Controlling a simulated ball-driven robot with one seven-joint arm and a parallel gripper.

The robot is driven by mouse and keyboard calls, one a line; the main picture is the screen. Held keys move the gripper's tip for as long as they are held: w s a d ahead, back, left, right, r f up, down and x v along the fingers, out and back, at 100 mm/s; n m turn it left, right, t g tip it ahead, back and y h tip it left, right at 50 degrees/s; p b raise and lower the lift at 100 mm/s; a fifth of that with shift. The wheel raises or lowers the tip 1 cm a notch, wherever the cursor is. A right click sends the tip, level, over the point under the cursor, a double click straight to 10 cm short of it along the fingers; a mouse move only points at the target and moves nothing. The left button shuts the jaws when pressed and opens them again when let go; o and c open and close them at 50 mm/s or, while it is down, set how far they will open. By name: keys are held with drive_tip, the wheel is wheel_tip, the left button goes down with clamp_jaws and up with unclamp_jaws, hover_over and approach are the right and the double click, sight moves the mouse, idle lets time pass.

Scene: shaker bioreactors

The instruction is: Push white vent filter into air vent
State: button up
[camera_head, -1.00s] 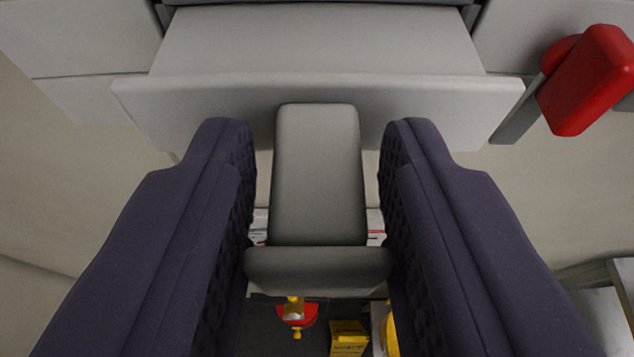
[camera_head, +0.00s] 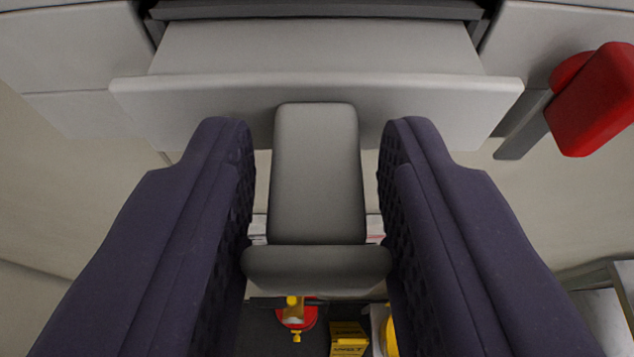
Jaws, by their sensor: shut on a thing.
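The white vent filter (camera_head: 200,100) is a pale, wide, drawer-like piece at the top of the view. Its front lip stands out from the wall, and its flat body runs back into the dark slot of the air vent (camera_head: 318,12). A grey T-shaped handle (camera_head: 316,180) stands in front of the lip and appears to belong to the filter. My gripper (camera_head: 316,150) has its two dark purple fingers on either side of this handle. It is shut on the handle's wide bar, near the bottom. How far the filter sits inside the slot is hidden.
A red block on a grey bracket (camera_head: 592,100) juts from the wall at the right. Below, between my fingers, are a red and yellow item (camera_head: 296,314) and a yellow box (camera_head: 347,338). A pale frame (camera_head: 602,300) shows at the lower right.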

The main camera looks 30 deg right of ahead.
drive_tip(key=shift+w+d+p, duration=0.4)
drive_tip(key=shift+w+p, duration=0.25)
drive_tip(key=shift+w+d+p, duration=0.4)
drive_tip(key=shift+w+p, duration=0.2)
idle(1.8)
drive_tip(key=o, duration=1.1)
drive_tip(key=shift+o, duration=0.2)
drive_tip(key=b+v, duration=0.3)
drive_tip(key=v, duration=0.4)
drive_tip(key=shift+s+a+r, duration=0.2)
drive_tip(key=shift+s+a, duration=0.05)
drive_tip(key=shift+s, duration=0.05)
